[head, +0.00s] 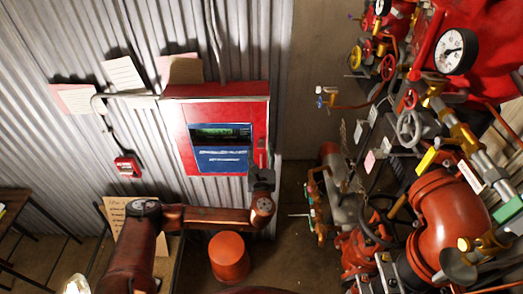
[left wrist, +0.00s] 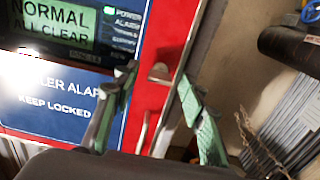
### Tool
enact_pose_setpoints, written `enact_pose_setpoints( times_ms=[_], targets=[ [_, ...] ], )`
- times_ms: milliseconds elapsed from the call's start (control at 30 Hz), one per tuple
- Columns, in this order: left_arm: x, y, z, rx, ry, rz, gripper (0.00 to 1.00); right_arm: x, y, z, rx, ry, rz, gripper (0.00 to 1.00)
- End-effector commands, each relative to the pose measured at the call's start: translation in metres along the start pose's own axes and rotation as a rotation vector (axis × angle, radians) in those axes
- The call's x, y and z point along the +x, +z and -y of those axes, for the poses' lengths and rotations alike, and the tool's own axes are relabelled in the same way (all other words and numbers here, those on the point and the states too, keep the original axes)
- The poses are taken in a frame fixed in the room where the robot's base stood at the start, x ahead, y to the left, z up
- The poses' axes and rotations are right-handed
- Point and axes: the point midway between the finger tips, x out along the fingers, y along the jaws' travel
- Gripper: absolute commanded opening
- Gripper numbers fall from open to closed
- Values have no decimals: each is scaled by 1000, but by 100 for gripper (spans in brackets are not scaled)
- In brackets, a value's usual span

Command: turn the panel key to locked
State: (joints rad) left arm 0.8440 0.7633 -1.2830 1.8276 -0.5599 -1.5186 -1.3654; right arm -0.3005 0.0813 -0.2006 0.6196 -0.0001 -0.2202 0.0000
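The red alarm panel (head: 180,125) with a blue front and a green screen hangs on the corrugated wall in the head view. In the left wrist view its screen (left wrist: 45,22) reads "NORMAL ALL CLEAR", and the blue label (left wrist: 50,98) reads "KEEP LOCKED". A small metal piece (left wrist: 160,73), probably the key or its lock, sits on the red strip by the panel's right edge. My left gripper (left wrist: 157,82) is open, its green-padded fingers on either side of that piece. Its turn position is unclear. In the head view the left gripper (head: 262,165) is at the panel's lower right corner. My right gripper is not seen.
Red valves and pipes (head: 440,215) and a pressure gauge (head: 456,51) crowd the right side. A small red call point (head: 127,167) is on the wall at left. An orange bucket (head: 229,257) stands on the floor below the panel.

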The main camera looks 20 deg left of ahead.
Motion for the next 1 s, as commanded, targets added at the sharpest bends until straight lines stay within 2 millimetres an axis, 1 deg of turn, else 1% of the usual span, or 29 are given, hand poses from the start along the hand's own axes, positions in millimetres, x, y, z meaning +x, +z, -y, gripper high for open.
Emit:
enact_pose_setpoints(
  times_ms=[100, 133, 667, 700, 1000],
  targets=[
    [0, 0, 0, 0, 0, 0, 39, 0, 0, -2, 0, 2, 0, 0],
    [0, 0, 0, 0, 0, 0, 38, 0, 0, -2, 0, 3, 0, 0],
    [0, 0, 0, 0, 0, -1, 1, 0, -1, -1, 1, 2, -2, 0],
    [0, 0, 0, 0, 0, 0, 0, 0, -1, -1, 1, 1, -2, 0],
    [0, -1, 0, -33, 1, -2, 0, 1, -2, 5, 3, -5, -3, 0]
  ],
)
